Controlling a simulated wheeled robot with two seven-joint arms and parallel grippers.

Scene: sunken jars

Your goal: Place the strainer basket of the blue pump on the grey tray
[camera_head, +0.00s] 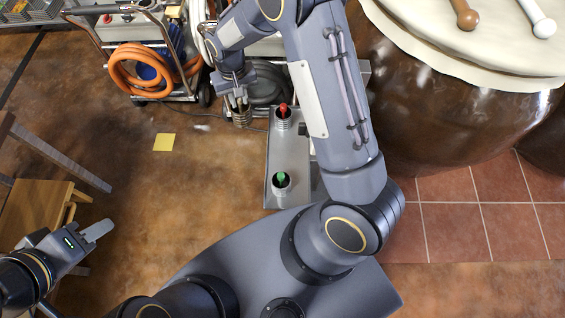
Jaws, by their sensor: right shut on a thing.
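The grey tray (269,172) lies low in the middle. On it stand a ribbed metal basket with a red top (283,112) at the far end and one with a green top (281,182) at the near end. My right gripper (239,101) points down left of the tray's far end, shut on a ribbed metal strainer basket (241,118). The fingers hide its top. The blue pump (146,70) stands at upper left on a cart, partly behind its orange hose. My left gripper (98,231) is at lower left, away from these things; its jaw gap is not clear.
A coiled grey hose (268,84) lies just behind the held basket. A large brown jar (430,115) with a cloth cover fills the upper right. A wooden chair (38,207) stands at left. A yellow square (164,142) lies on open brown floor.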

